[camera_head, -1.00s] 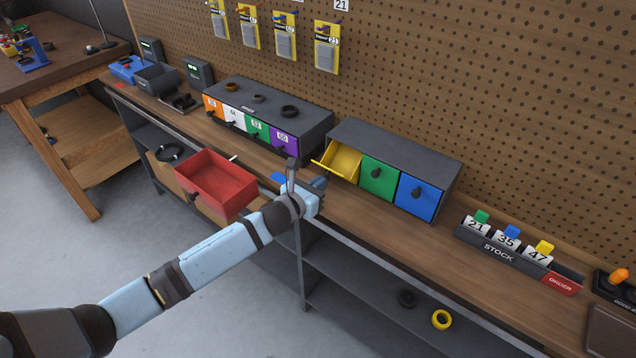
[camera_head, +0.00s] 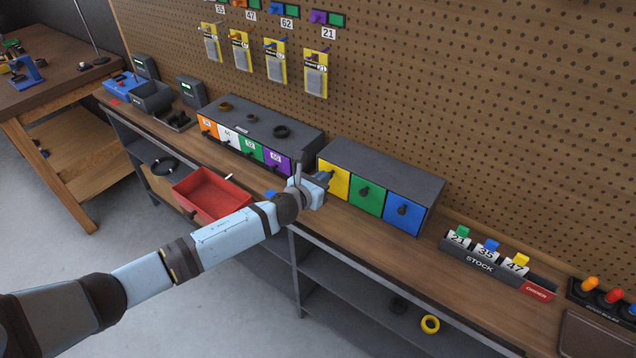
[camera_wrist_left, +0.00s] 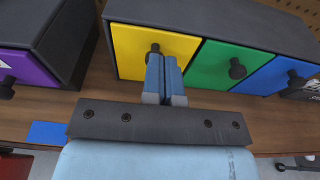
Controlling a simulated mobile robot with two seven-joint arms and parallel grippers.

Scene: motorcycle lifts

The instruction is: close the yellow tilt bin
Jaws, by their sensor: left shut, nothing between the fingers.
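The yellow tilt bin (camera_head: 333,181) is the left one of three bins in a dark grey cabinet (camera_head: 385,165) on the workbench. Its front now lies flush with the green and blue fronts. In the left wrist view the yellow front (camera_wrist_left: 140,50) looks flat in its frame, with a black knob (camera_wrist_left: 154,50). My left gripper (camera_head: 326,178) is shut and empty, its fingertips right at the yellow front near the knob. It also shows in the left wrist view (camera_wrist_left: 166,62), covering the lower right of the front. I cannot tell whether the fingertips touch it. My right gripper is not in view.
The green bin (camera_head: 367,195) and blue bin (camera_head: 404,211) are flush beside it. A drawer unit (camera_head: 262,125) stands to the left. A red open tray (camera_head: 210,193) is below my left forearm. A stock rack (camera_head: 484,264) stands to the right.

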